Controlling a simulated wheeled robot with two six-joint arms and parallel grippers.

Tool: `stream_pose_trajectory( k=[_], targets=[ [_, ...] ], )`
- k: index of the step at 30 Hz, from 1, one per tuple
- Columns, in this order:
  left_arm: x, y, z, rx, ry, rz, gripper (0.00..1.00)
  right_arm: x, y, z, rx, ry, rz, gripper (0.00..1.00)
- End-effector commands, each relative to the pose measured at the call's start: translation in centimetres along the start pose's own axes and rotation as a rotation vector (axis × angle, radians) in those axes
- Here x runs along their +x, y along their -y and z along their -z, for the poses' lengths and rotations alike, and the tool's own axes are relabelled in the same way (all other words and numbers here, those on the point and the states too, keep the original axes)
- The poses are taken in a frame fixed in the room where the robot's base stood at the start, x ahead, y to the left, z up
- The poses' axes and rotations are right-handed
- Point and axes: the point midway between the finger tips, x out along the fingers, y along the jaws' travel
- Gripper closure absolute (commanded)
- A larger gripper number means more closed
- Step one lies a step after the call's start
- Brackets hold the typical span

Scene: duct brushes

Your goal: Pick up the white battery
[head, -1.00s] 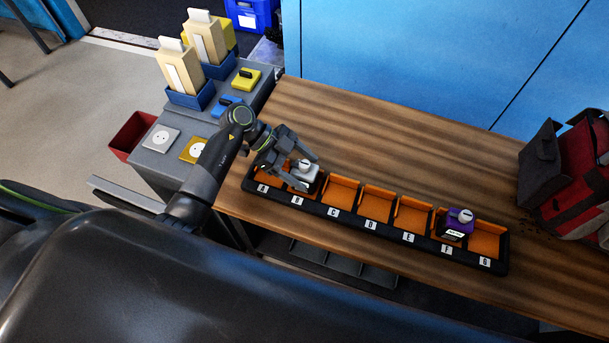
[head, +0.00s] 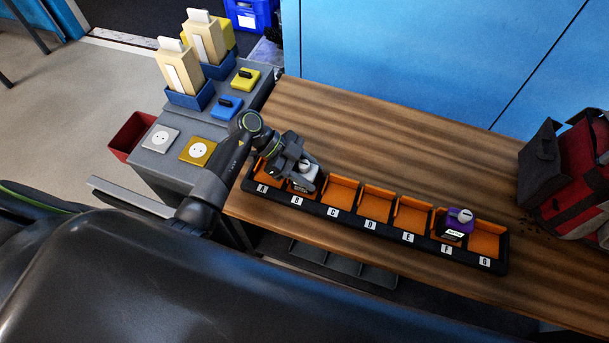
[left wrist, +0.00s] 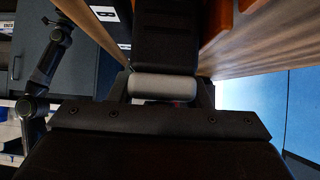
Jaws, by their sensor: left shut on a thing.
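The white battery (head: 309,174) is at compartment B of the long black tray (head: 345,216) with orange compartments. My left gripper (head: 300,179) is over that compartment and shut on the battery, hiding much of it. In the left wrist view, a pale grey cylinder (left wrist: 165,87) lies across the gap in front of the gripper body; it looks like the top of the battery. I cannot tell whether the battery is clear of the compartment floor. My right gripper is not in view.
A purple battery (head: 456,224) sits in compartment F. Compartments C, D, E and G look empty. A red and grey bag (head: 575,180) stands at the table's right. A grey cabinet (head: 165,175) with sockets and boxes stands left. The wooden table (head: 400,150) behind the tray is clear.

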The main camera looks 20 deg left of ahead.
Motion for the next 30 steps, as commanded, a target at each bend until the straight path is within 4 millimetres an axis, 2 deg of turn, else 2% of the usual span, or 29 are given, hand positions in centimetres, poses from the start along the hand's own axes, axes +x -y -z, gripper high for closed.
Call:
stream_pose_trajectory(
  k=[8, 21, 28, 30],
  targets=[
    [-0.7, 0.1, 1.0, 0.006, -0.001, 0.003, 0.93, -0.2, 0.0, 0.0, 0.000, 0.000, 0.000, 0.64],
    [-5.4, 0.1, 7.1, 0.005, 0.000, 0.003, 0.93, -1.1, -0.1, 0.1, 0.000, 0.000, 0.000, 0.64],
    [-6.4, 0.0, 8.1, -0.005, 0.000, 0.010, 0.93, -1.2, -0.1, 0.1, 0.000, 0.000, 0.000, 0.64],
    [-7.2, 0.1, 8.1, -0.023, 0.003, 0.037, 0.93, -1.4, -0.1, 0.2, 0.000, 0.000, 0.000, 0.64]
  ],
)
